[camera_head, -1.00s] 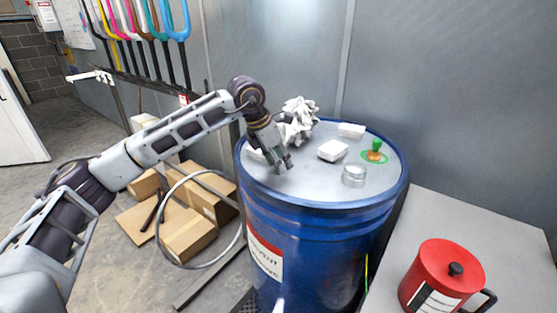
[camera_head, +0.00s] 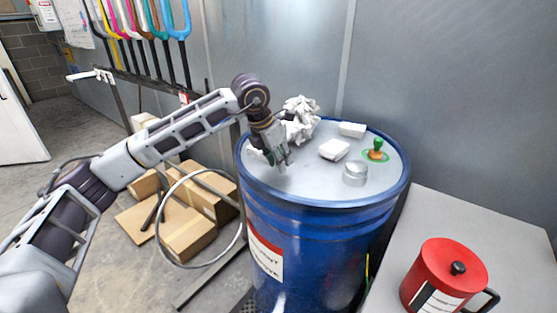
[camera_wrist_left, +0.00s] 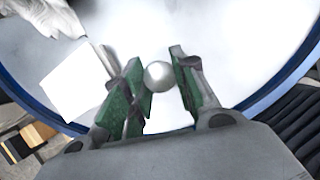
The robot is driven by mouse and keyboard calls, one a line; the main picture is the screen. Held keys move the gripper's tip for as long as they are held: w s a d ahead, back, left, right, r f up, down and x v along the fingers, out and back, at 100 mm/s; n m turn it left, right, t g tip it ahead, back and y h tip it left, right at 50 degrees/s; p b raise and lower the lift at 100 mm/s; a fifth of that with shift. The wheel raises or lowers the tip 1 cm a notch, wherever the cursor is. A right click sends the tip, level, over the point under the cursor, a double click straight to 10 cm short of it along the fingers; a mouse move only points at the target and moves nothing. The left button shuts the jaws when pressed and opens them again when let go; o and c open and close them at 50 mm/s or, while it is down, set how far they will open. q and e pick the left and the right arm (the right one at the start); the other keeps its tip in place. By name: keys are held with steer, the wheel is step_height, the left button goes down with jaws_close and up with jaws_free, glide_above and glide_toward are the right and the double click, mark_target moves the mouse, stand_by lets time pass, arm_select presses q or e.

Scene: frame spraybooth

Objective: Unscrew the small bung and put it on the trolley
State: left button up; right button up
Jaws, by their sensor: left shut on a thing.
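The blue drum (camera_head: 310,240) stands in the middle with a pale grey lid. My left gripper (camera_head: 280,163) reaches down to the lid near its left front edge. In the left wrist view the green-padded fingers of my left gripper (camera_wrist_left: 166,90) are shut on the small bung (camera_wrist_left: 158,75), a round silvery piece. The bung is hidden by the fingers in the head view. A larger silver cap (camera_head: 355,173) sits on the lid to the right, apart from the gripper. A grey flat top (camera_head: 400,240), possibly the trolley, is at the right. My right gripper is not in view.
On the lid are a crumpled white rag (camera_head: 300,118), white blocks (camera_head: 334,150) (camera_head: 352,130) and a green-handled piece (camera_head: 376,148). A red can (camera_head: 444,275) stands on the grey top, whose back part is clear. Cardboard boxes (camera_head: 190,228) lie left of the drum.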

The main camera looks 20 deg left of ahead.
arm_select(q)
steer(key=shift+s+d+f+n+y, duration=0.1)
steer(key=shift+n+y, duration=0.1)
steer(key=shift+n, duration=0.4)
steer(key=shift+s+d+f+n+y, duration=0.1)
steer(key=shift+n+y, duration=0.1)
steer(key=shift+n, duration=0.4)
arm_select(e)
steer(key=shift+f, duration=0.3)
arm_select(q)
steer(key=shift+b, duration=0.3)
steer(key=shift+d+n, duration=0.1)
steer(key=shift+n, duration=0.5)
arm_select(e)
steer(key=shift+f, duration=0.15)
arm_select(q)
steer(key=shift+d+n+t+y+b, duration=0.1)
steer(key=shift+n+t+y+b, duration=0.25)
steer(key=shift+n+y, duration=0.8)
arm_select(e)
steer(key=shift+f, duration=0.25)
arm_select(q)
steer(key=shift+n+h, duration=0.25)
steer(key=shift+n, duration=0.3)
steer(key=shift+d+n+y, duration=0.1)
steer(key=shift+n+y, duration=0.7)
steer(key=shift+n, duration=1.4)
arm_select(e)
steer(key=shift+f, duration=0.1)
